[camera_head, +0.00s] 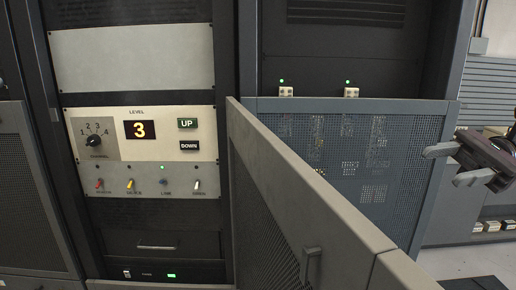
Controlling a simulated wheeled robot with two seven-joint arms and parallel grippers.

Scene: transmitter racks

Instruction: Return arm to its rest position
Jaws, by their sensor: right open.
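My right gripper (455,165) is at the right side of the head view. Its two grey fingers point left and stand apart, with nothing between them. It is in front of the right edge of the blue-grey mesh panel (400,160), and I cannot tell how far from it. My left gripper is not in view. At the left is a rack control panel (145,137) with a level display showing a yellow 3 (140,130), UP and DOWN buttons, a channel knob (94,141) and a row of toggle switches.
A grey mesh door (310,200) stands swung open toward me in the middle foreground, with a handle (311,266) on it. Two small white blocks with green lights (285,91) sit above the mesh panel. Shelves with small boxes (490,226) and open floor are at the right.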

